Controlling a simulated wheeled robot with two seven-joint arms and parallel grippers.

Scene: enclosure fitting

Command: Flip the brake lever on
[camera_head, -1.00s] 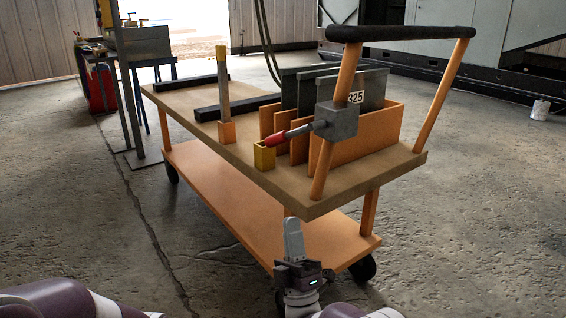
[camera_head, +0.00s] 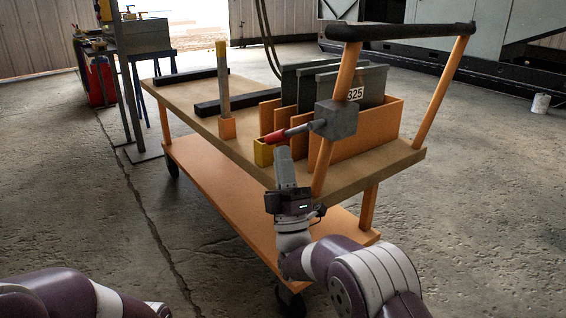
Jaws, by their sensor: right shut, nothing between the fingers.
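The brake lever (camera_head: 299,130) is a grey rod with a red grip at its left end. It comes out of a grey box (camera_head: 337,120) on the near orange handle post of the cart, and points left and slightly down. My right gripper (camera_head: 284,153) is shut and empty, pointing up. Its fingertips are just below the lever in the picture; I cannot tell whether they touch it. My left arm (camera_head: 60,296) shows at the lower left, but its gripper is out of view.
The cart's wooden top (camera_head: 190,97) carries an orange rack (camera_head: 385,125) with grey panels, black bars (camera_head: 235,105), an upright post (camera_head: 223,80) and a yellow block (camera_head: 263,153). A black handlebar (camera_head: 400,32) spans the posts.

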